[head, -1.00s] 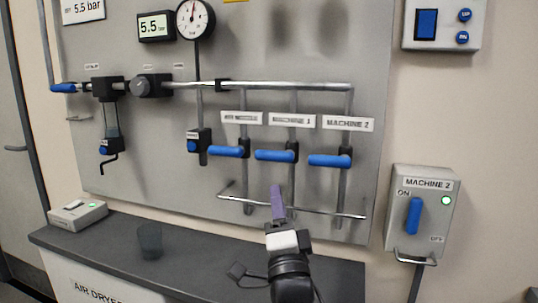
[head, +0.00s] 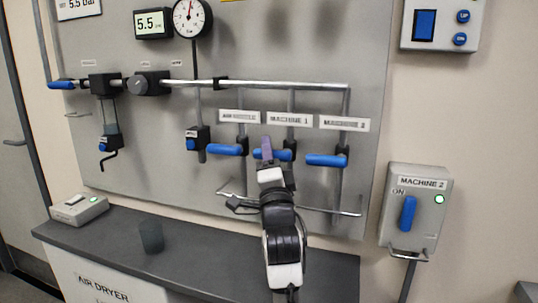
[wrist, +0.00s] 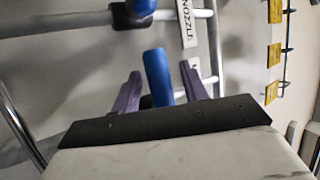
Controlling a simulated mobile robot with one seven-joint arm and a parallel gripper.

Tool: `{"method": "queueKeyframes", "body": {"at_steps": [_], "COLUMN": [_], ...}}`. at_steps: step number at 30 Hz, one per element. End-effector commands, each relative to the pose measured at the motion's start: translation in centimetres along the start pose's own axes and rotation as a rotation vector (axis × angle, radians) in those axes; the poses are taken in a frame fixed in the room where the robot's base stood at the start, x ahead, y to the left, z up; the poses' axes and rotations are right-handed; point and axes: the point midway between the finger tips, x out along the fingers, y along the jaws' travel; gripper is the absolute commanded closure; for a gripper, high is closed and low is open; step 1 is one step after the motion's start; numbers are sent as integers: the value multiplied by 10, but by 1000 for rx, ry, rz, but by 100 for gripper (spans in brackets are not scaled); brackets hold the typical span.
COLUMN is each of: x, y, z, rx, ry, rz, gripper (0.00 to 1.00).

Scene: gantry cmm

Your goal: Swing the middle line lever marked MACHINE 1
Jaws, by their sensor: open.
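The blue MACHINE 1 lever (head: 285,155) lies level across its pipe, in the middle of three blue levers under the MACHINE 1 label (head: 289,119). My gripper (head: 267,145) is in front of the lever's left part and hides some of it. In the wrist view, the blue lever (wrist: 157,75) shows between the two purple fingers of my open gripper (wrist: 160,70). A gap shows on each side of it. I cannot tell how far the fingertips reach past the lever.
The AIR NOZZLE lever (head: 225,149) is close on the left, and the MACHINE 2 lever (head: 325,160) is on the right. A metal rail (head: 320,209) runs below. A dark cup (head: 151,237) stands on the air dryer top (head: 205,255). A MACHINE 2 switch box (head: 417,210) is at right.

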Motion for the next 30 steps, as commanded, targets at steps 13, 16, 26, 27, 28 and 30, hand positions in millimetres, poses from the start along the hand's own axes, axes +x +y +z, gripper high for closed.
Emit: {"method": "queueKeyframes", "body": {"at_steps": [13, 16, 26, 27, 28, 30], "x": [0, 0, -1, -2, -2, -2], "y": [0, 0, 1, 1, 2, 3], "z": [0, 0, 0, 0, 0, 0], "rx": [0, 0, -29, -41, -53, -82], "ry": [0, -1, -22, -31, -38, -60], "rz": [0, 0, 12, 16, 21, 33], "gripper": [100, 100, 100, 100, 100, 100]}}
